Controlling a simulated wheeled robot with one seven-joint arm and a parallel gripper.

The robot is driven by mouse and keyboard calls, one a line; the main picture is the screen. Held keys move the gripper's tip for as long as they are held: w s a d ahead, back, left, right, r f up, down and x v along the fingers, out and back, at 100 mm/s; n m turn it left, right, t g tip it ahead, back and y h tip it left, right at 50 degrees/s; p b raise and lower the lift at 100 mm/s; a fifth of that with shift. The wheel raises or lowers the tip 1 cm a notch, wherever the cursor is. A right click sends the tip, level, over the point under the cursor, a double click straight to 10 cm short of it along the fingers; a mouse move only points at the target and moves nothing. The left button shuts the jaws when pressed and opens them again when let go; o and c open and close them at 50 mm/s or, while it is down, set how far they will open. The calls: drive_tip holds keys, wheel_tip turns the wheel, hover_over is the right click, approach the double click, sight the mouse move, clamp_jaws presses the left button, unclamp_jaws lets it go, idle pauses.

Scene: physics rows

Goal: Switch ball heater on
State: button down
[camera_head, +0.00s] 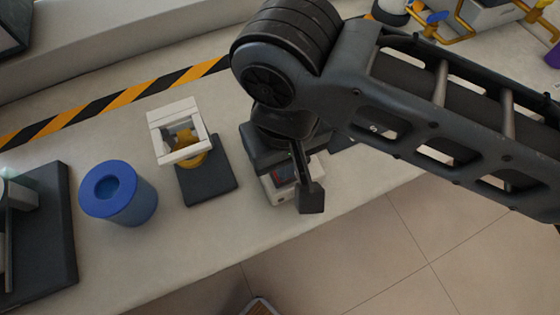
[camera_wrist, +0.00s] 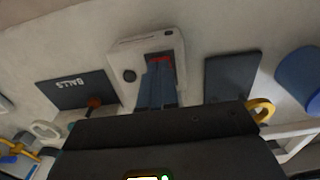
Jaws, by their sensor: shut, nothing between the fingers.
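A white box (camera_wrist: 133,52) with a round black knob (camera_wrist: 129,75) lies ahead of my gripper in the wrist view. A red switch (camera_wrist: 161,59) sits in a dark recess on its face. My gripper (camera_wrist: 160,68) is shut and empty, its blue-grey fingers pointing at the recess and hiding part of it. The fingertips look at or very close to the red switch; contact cannot be told. In the head view the white box (camera_head: 278,193) is mostly hidden beneath my gripper (camera_head: 285,176). A dark plate marked BALLS (camera_wrist: 73,90) lies left of the box in the wrist view.
A dark plate (camera_head: 207,184) with a white square frame (camera_head: 156,127) and yellow part stands left of the box in the head view. A blue cylinder (camera_head: 118,194) stands farther left. The bench's front edge is close to the box.

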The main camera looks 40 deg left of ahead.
drive_tip(key=shift+f, duration=0.55)
drive_tip(key=shift+r, duration=0.1)
wheel_tip(320, 180, up, 7)
drive_tip(key=p, duration=0.6)
drive_tip(key=shift+p, duration=0.4)
idle(0.7)
